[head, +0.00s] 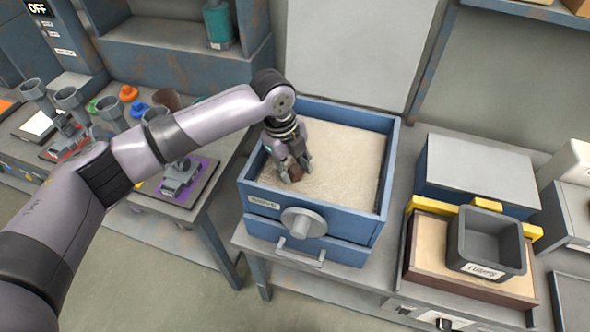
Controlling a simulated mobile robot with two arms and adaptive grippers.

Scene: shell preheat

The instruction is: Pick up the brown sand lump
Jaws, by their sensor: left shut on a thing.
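The brown sand lump (296,174) is a small dark brown piece in the left part of the sand-filled blue box (258,228). My left gripper (294,175) reaches down into the box from above and is shut on the lump, its fingers on either side of it. The fingers hide part of the lump. The lump is at or very near the pale sand (346,165); I cannot tell whether it touches it. My right gripper is not in view.
The box has a round grey knob (303,223) on its front. To the right, a grey bin (489,243) rests over a wooden tray of sand (426,250). A left table holds several grey clamp-like fixtures and a purple mat (205,176). The sand right of my gripper is clear.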

